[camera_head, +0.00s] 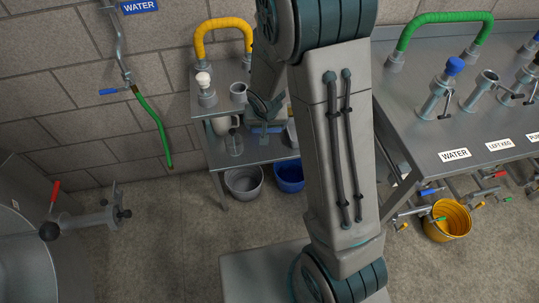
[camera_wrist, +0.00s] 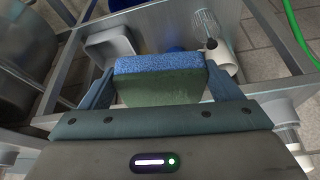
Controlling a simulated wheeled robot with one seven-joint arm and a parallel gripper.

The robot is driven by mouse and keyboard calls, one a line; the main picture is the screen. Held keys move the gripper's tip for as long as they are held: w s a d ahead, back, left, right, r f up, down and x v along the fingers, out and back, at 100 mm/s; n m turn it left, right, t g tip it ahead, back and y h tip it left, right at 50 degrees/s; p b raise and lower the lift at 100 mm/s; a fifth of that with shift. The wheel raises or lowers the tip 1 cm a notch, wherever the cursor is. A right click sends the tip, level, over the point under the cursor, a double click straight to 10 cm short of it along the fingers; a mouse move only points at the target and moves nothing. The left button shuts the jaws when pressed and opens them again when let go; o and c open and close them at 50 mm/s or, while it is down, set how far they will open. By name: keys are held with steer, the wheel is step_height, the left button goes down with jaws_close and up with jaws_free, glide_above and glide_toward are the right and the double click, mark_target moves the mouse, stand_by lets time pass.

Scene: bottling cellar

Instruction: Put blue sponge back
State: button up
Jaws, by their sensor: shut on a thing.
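In the wrist view, my gripper (camera_wrist: 160,88) is shut on the blue sponge (camera_wrist: 158,64), which is blue along its top and dark green on the side facing me. One finger presses each end of the sponge. In the head view, my gripper (camera_head: 264,128) is at the small metal rack by the wall, partly hidden by my own arm. I cannot make out the sponge there. In the wrist view, a pale grey tray (camera_wrist: 109,46) lies beyond the sponge to the left.
The rack (camera_head: 256,152) carries a white-capped fitting (camera_head: 205,88), a cup (camera_head: 238,92) and a clear bottle (camera_head: 235,144). A grey bucket (camera_head: 243,183) and a blue bucket (camera_head: 289,176) stand below. A metal bench (camera_head: 425,110) fills the right; a yellow bucket (camera_head: 447,220) is under it.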

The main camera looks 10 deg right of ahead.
steer(key=s+a+f+m+b, duration=0.1)
steer(key=a+f+b, duration=0.1)
steer(key=f+b, duration=1.15)
steer(key=s+a+f+m+b, duration=0.1)
steer(key=f+b, duration=1.2)
steer(key=f, duration=0.2)
steer(key=p, duration=0.1)
glide_toward(269, 147)
steer(key=shift+m+h, duration=0.3)
steer(key=shift+h, duration=0.1)
steer(key=f, duration=0.2)
steer(key=s+a+f, duration=0.1)
steer(key=f, duration=0.1)
steer(key=w, duration=0.1)
steer(key=w+d, duration=0.1)
steer(key=w, duration=0.1)
steer(key=shift+w+d+f, duration=0.1)
steer(key=shift+w+d, duration=0.1)
steer(key=shift+w, duration=0.05)
steer(key=shift+f+b, duration=0.4)
steer(key=shift+f, duration=0.25)
steer(key=shift+f, duration=0.1)
steer(key=shift+f, duration=0.15)
steer(key=o, duration=0.7)
